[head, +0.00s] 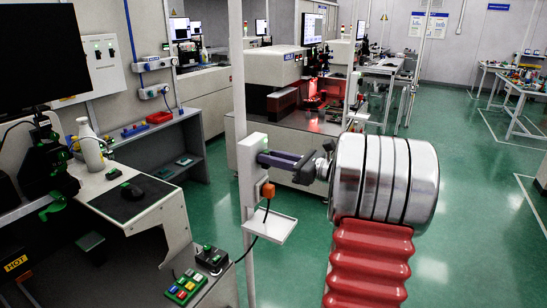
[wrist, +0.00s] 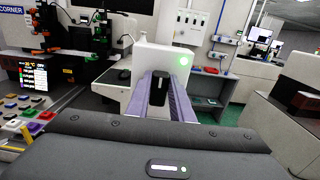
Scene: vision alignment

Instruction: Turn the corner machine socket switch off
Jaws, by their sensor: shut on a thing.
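A white socket box (head: 249,143) is fixed to a thin white pole in the head view. In the wrist view the box (wrist: 152,57) faces me, with a lit green lamp (wrist: 183,60) at its upper right. A black switch knob (wrist: 158,92) stands out from the box's front. My gripper (head: 266,158) reaches the box from the right, its fingers at the box's face. In the wrist view my gripper (wrist: 161,84) has its two purple-grey fingers on either side of the knob, shut on it. The fingers hide the knob in the head view.
An orange plug (head: 268,190) with a black cable hangs below the box, above a small white shelf (head: 272,228). A desk (head: 128,200) with a monitor (head: 38,50) stands at left. A button panel (head: 186,287) is low in front. Green floor is open at right.

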